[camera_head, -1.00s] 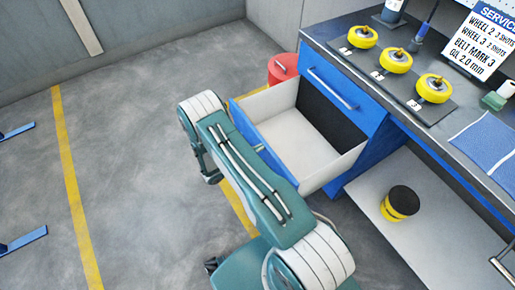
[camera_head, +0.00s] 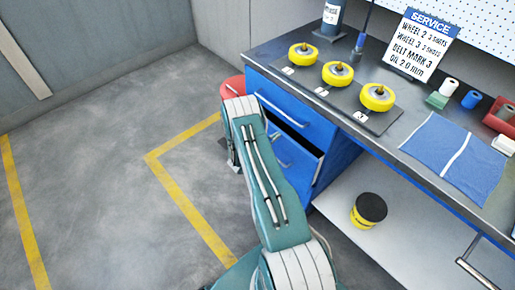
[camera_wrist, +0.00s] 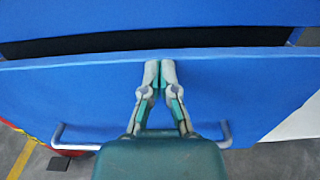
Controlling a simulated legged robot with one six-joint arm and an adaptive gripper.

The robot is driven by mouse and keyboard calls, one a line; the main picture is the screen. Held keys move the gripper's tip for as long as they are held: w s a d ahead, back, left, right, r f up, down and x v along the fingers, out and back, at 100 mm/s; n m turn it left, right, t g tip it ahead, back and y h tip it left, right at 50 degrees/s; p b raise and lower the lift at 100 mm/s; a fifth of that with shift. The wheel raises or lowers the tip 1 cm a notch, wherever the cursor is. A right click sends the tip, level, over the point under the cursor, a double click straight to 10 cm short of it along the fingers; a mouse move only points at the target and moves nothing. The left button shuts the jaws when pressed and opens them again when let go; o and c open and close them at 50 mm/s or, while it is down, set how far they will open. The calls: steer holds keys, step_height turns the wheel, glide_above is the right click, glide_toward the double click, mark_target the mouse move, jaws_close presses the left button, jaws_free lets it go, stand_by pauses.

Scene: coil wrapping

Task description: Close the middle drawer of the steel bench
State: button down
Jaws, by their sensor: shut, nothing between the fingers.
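The middle drawer (camera_head: 300,166) of the steel bench (camera_head: 335,165) is blue-fronted and stands slightly open below a shut upper drawer (camera_head: 290,112). In the wrist view its blue front (camera_wrist: 85,92) fills most of the picture, with a dark gap (camera_wrist: 210,40) above its top edge. My gripper (camera_wrist: 159,66) is shut and empty. Its fingertips are at the drawer front near the top edge, above the handle (camera_wrist: 60,132); they seem to touch it. The middle of the handle is hidden by my gripper. In the head view my arm covers the left part of the drawer and hides the gripper.
Several yellow wheels (camera_head: 337,74) sit on the bench top, with a service sign (camera_head: 418,45) and blue cloth (camera_head: 445,155). A yellow-and-black tin (camera_head: 368,211) stands on the lower shelf. A red bin (camera_head: 233,87) is behind my arm. The floor left is clear.

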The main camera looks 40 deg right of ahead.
steer(key=d, duration=0.5)
steer(key=shift+w+r, duration=0.1)
steer(key=shift+d, duration=0.4)
glide_toward(283, 132)
steer(key=shift+w+a+f, duration=0.2)
steer(key=shift+a, duration=0.25)
steer(key=shift+w+a+f, duration=0.2)
steer(key=shift+a+f, duration=0.05)
steer(key=shift+a, duration=0.15)
